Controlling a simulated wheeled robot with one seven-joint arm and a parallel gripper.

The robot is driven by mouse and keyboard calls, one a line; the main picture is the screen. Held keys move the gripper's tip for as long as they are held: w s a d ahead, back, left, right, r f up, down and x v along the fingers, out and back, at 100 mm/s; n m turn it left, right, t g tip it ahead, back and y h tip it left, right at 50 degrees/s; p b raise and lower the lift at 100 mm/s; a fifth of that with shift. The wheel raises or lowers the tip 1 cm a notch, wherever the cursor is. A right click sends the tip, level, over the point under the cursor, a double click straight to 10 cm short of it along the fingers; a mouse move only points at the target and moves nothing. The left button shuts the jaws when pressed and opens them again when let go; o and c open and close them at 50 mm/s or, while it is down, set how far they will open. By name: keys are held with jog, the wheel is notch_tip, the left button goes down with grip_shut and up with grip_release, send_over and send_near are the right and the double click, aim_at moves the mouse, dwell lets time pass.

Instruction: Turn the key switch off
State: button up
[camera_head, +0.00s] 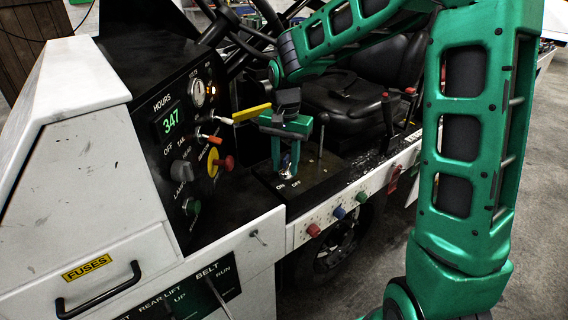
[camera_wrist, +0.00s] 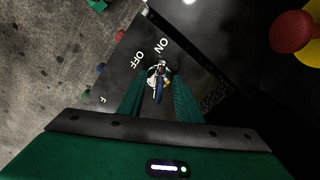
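The key switch (camera_wrist: 150,76) is a round metal lock on a black panel, with ON and OFF printed beside it. A key (camera_wrist: 159,94) with a blue part stands in it; its long line points roughly toward ON. My gripper (camera_wrist: 157,98) has its two green fingers on either side of the key, with a gap showing on both sides, so it is open. In the head view my gripper (camera_head: 286,168) points down over the key switch (camera_head: 289,173). The fingers partly hide the key there.
A dark dash with a red knob on a yellow disc (camera_head: 225,163) and a yellow lever (camera_head: 251,113) stands left of my gripper. Levers with red tops (camera_head: 387,112) and the black seat are to the right. Red, blue and green knobs (camera_head: 338,212) line the white side below.

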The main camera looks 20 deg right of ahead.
grip_shut()
jog(key=shift+n, duration=0.6)
jog(key=shift+r+n, duration=0.1)
jog(key=shift+n, duration=2.3)
jog(key=shift+w+d+n, duration=0.1)
jog(key=shift+n, duration=3)
jog(key=shift+d, duration=0.1)
grip_release()
